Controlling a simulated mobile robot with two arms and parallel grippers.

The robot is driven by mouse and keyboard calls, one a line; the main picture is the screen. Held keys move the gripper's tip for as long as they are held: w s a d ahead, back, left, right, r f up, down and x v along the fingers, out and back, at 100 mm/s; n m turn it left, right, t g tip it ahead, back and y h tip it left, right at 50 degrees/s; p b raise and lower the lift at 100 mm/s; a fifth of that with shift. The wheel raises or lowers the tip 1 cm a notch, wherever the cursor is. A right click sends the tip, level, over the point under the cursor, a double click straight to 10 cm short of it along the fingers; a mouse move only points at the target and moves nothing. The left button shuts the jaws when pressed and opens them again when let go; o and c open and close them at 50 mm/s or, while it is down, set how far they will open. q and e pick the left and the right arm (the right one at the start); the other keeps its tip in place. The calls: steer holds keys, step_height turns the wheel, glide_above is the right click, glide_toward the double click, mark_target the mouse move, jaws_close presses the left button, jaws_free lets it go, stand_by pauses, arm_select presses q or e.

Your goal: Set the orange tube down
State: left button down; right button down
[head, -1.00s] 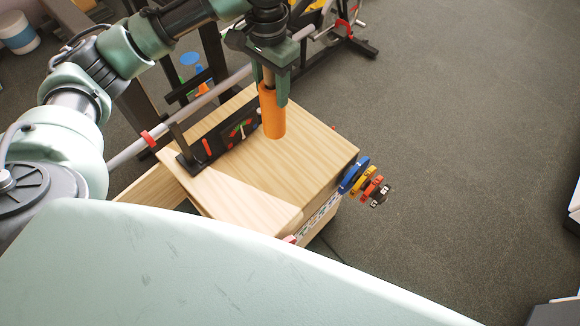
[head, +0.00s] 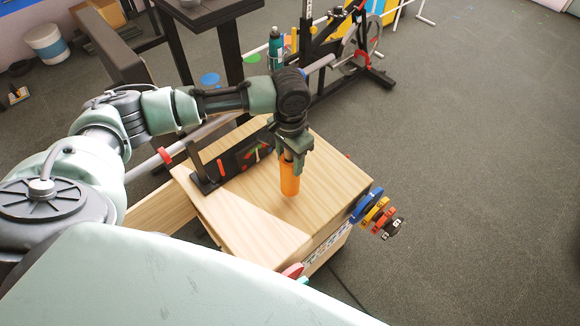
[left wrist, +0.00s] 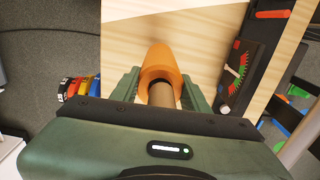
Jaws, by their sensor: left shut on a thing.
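The orange tube (head: 290,180) is upright over the wooden box top (head: 322,200) in the head view. My left gripper (head: 291,155) is above it and shut on it, around its upper part. In the left wrist view the tube (left wrist: 160,64) sits between the two green fingers (left wrist: 160,88), with a brown rod-like part rising from its open end. The tube's lower end appears at or close to the wood; I cannot tell whether it touches. My right gripper is not in view.
A black panel with a coloured dial (head: 240,158) stands at the box's back left edge. Coloured discs (head: 375,212) stick out at its right side. A black exercise machine (head: 335,50) and a teal bottle (head: 275,48) are behind. The box top's front is clear.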

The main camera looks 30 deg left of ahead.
arm_select(q)
steer(key=shift+f, duration=1.75)
steer(key=c, duration=0.7)
jaws_free()
